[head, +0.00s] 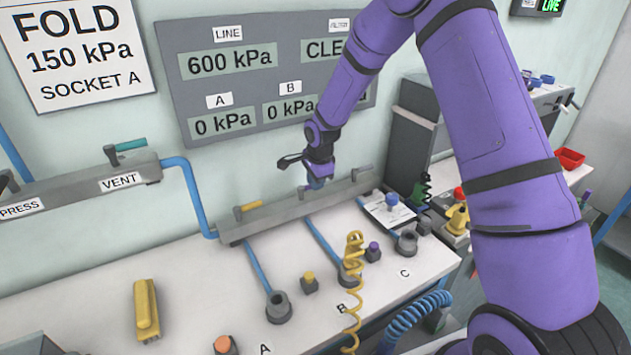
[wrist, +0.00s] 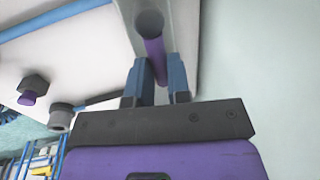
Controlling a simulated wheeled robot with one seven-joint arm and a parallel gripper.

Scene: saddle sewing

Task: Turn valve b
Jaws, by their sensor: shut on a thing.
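Valve b shows in the wrist view as a purple lever (wrist: 154,58) running down from a round grey hub (wrist: 149,23) on the manifold. My gripper (wrist: 162,72) has its two blue fingers on either side of the lever and is shut on it. In the head view my gripper (head: 316,183) is at the middle of the grey manifold bar (head: 270,221), above the hose to socket B. It hides most of valve b there.
A yellow valve lever (head: 250,206) is left of my gripper on the same bar, and a grey lever (head: 364,168) is to its right. A coiled yellow hose (head: 352,275) stands in front by socket B. The panel (head: 225,95) reads A 0 kPa and B 0 kPa.

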